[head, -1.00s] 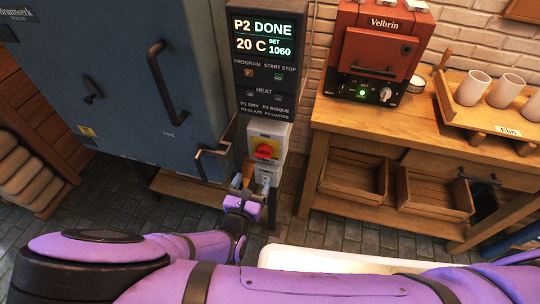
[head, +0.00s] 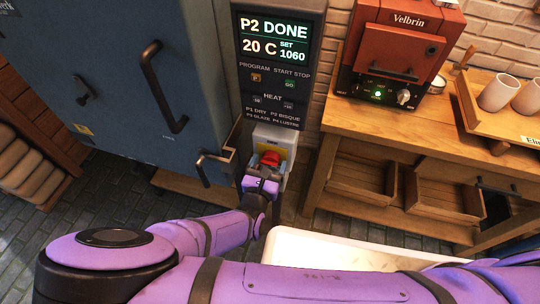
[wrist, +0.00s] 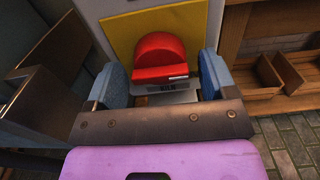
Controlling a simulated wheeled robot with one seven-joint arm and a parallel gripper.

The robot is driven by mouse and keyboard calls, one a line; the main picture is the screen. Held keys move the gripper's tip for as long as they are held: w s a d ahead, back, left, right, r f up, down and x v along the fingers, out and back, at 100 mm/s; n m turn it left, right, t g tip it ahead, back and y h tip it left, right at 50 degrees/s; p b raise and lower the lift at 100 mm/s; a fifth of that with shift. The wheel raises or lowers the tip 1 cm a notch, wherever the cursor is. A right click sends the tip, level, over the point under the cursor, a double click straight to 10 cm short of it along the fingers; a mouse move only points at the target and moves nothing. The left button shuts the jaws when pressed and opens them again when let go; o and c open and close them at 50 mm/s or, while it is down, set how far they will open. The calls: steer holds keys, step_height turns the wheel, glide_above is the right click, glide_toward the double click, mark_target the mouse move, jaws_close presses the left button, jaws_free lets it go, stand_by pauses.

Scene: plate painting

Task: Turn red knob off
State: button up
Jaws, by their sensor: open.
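The red knob (head: 270,158) sits on a yellow plate on a pale switch box (head: 272,135) below the kiln's control panel. In the wrist view the red knob (wrist: 160,58) shows as a rounded disc with a raised red bar, in front of the yellow backing (wrist: 117,32). My gripper (wrist: 160,85) is open, with one blue-grey finger to the left and one to the right of the knob's lower part. I cannot tell whether either finger touches it. In the head view my gripper (head: 264,178) covers the lower part of the switch box.
The blue kiln door (head: 110,75) has a dark handle (head: 165,85) and a latch (head: 218,165) close to the left of my gripper. The panel (head: 280,50) reads P2 DONE, 20 C. A wooden bench (head: 330,125) with a small red kiln (head: 405,45) stands at right.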

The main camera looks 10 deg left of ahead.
steer(key=shift+w, duration=0.1)
steer(key=c, duration=0.9)
steer(key=n, duration=0.5)
steer(key=shift+d, duration=0.1)
steer(key=n, duration=0.9)
steer(key=shift+r, duration=0.1)
steer(key=shift+n, duration=1.9)
